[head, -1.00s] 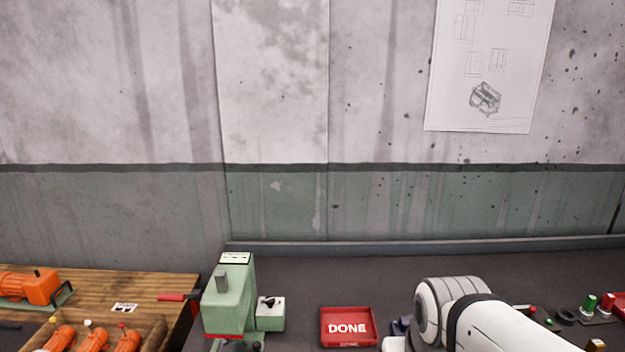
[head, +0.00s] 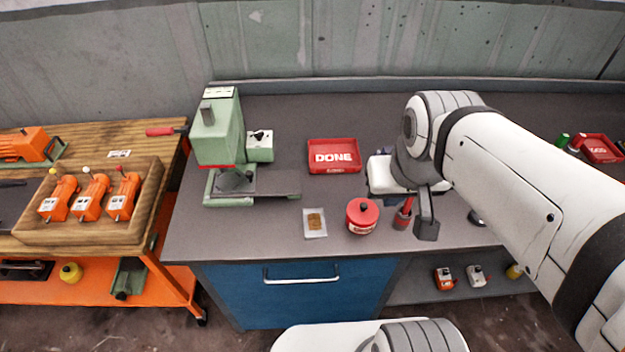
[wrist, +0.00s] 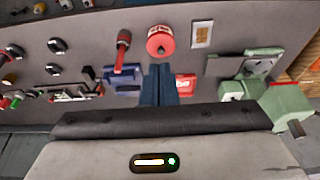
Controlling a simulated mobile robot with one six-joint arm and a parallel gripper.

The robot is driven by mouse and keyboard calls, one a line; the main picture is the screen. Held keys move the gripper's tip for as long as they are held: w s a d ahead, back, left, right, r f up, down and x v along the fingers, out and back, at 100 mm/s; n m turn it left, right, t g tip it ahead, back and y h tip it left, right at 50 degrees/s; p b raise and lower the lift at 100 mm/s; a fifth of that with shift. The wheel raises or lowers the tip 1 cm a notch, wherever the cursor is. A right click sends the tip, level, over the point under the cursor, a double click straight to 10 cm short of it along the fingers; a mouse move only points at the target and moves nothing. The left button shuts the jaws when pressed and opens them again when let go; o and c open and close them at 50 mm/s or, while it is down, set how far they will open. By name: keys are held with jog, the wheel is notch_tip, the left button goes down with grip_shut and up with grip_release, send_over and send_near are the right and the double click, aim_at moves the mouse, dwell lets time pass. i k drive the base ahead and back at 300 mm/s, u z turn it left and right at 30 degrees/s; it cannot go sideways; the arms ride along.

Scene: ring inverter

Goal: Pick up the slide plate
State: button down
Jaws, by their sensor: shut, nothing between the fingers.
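I cannot tell for sure which thing is the slide plate. A small pale flat plate with a brown patch (head: 315,223) lies on the bench left of the red jar; it also shows at the top of the wrist view (wrist: 202,35). A flat grey plate (head: 275,182) sits at the base of the green press (head: 217,135). My gripper (wrist: 157,70) shows as dark fingers, shut and empty, in the wrist view. It is above the bench, apart from both plates. In the head view, my arm partly hides it.
A red jar (head: 362,216) and a red-handled tool (head: 403,213) stand near the bench's front edge. A red DONE tray (head: 333,156) lies behind. A wooden table with orange units (head: 92,195) is at the left.

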aim_at(314, 225)
jog(key=z, duration=0.8)
jog(key=k, duration=1.1)
jog(key=u, duration=0.7)
jog(key=i, duration=1)
jog(key=u, duration=0.1)
